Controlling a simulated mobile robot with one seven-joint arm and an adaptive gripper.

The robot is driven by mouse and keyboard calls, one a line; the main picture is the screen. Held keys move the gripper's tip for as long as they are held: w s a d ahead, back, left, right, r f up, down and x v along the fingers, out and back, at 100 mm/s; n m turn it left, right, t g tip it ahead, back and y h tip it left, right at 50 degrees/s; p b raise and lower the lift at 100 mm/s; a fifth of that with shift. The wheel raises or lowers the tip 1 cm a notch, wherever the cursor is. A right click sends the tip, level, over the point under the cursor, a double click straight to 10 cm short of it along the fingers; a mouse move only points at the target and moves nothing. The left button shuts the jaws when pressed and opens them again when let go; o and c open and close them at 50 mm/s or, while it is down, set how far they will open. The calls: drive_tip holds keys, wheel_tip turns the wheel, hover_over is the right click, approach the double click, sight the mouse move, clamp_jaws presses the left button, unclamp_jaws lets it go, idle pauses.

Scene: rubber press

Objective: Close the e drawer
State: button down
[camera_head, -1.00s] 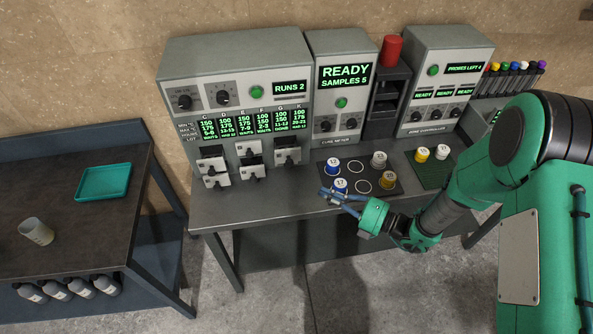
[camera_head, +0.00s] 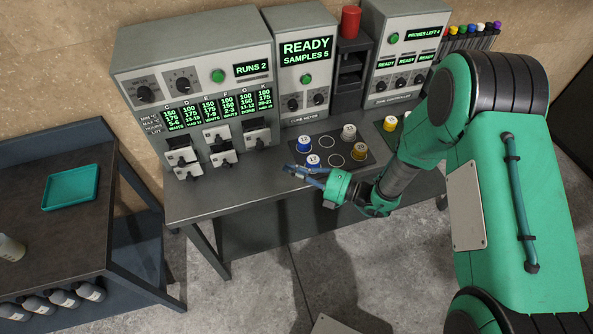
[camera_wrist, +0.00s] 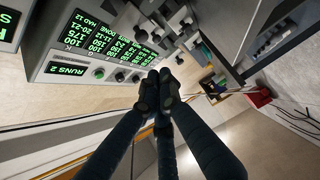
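The grey machine (camera_head: 190,50) at the left of the bench has a block of white-fronted drawers with black handles. An upper middle drawer (camera_head: 218,136) and a lower middle drawer (camera_head: 224,158) show. The letters on the drawers are too small to read, so I cannot tell which is e. Several fronts stand out from the machine, the lower ones furthest. My gripper (camera_head: 297,172) is over the bench front, to the right of the drawers and apart from them. In the wrist view its dark fingertips (camera_wrist: 157,88) are together with nothing visible between them.
Numbered sample pots, one with a blue side (camera_head: 304,145), stand on a dark mat (camera_head: 331,146) close beyond my gripper. The cure meter (camera_head: 300,60) stands behind them. A side table (camera_head: 60,225) with a teal tray (camera_head: 72,187) is at the left.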

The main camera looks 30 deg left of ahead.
drive_tip(key=w+a+b, duration=0.1)
drive_tip(key=w+a, duration=0.1)
drive_tip(key=a, duration=0.8)
drive_tip(key=shift+w, duration=0.15)
drive_tip(key=shift+a, duration=0.1)
drive_tip(key=w+a+p, duration=0.1)
drive_tip(key=w+a, duration=0.3)
drive_tip(key=shift+w+a, duration=0.25)
drive_tip(key=shift+w, duration=0.15)
idle(0.4)
drive_tip(key=p, duration=0.3)
approach(263, 138)
drive_tip(key=s+d, duration=0.2)
drive_tip(key=d, duration=0.1)
drive_tip(key=shift+s+d+f, duration=0.1)
drive_tip(key=shift+s+f, duration=0.1)
drive_tip(key=shift+s, duration=0.2)
